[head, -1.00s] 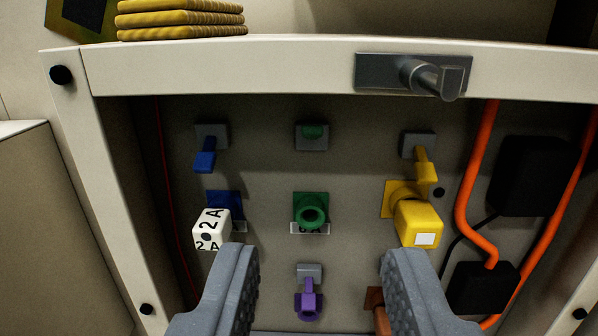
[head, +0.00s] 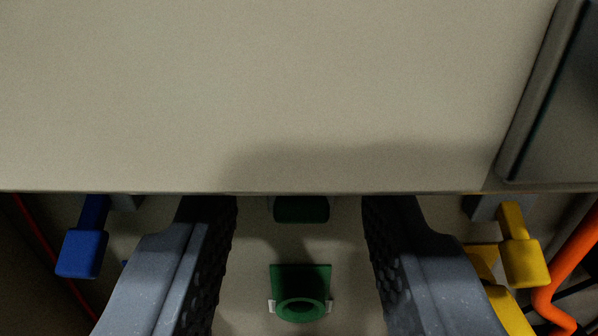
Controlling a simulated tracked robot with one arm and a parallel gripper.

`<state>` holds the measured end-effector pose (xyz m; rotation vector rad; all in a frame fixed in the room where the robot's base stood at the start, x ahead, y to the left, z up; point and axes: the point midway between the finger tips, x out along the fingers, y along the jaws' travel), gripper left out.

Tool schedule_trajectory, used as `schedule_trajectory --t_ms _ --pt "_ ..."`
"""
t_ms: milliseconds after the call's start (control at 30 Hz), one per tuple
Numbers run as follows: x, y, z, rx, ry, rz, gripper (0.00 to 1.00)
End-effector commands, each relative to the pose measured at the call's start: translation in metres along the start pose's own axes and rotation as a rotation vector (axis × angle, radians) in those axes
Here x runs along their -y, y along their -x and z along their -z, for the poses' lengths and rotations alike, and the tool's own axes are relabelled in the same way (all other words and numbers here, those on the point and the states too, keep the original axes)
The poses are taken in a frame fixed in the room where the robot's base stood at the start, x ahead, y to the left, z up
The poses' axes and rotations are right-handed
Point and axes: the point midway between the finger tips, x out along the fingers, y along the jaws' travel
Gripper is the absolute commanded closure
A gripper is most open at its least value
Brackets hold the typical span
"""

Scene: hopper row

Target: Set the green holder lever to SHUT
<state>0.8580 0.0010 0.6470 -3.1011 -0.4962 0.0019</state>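The green lever (head: 301,209) shows as a short, dark green, rounded end just under the lower edge of the pale beam. Its mount is hidden behind that edge, and I cannot tell its exact angle. The green holder (head: 300,308), a ring on a square green plate, is below it and looks empty. My gripper (head: 299,212) is open, with one finger on each side of the green lever and a clear gap on both sides. Nothing is between the fingers in their grip.
The pale beam (head: 280,90) fills the upper half of the view, with a grey metal plate (head: 562,105) at right. A blue lever (head: 82,250) hangs outside my left finger. A yellow lever (head: 520,258) hangs outside my right finger, near an orange hose (head: 562,285).

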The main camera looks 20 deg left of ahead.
Motion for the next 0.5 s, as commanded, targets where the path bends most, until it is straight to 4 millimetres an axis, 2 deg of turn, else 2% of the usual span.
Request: schedule_trajectory --t_ms 333,367,467,500 --pt "-0.0007 -0.0027 0.0003 0.0 0.0 -0.001 0.65" --pt "-0.0007 -0.0026 0.0003 0.0 0.0 -0.001 0.7" --pt "-0.0009 -0.0026 0.0003 0.0 0.0 -0.001 0.98" --pt "-0.0009 -0.0026 0.0003 0.0 0.001 -0.001 1.0"
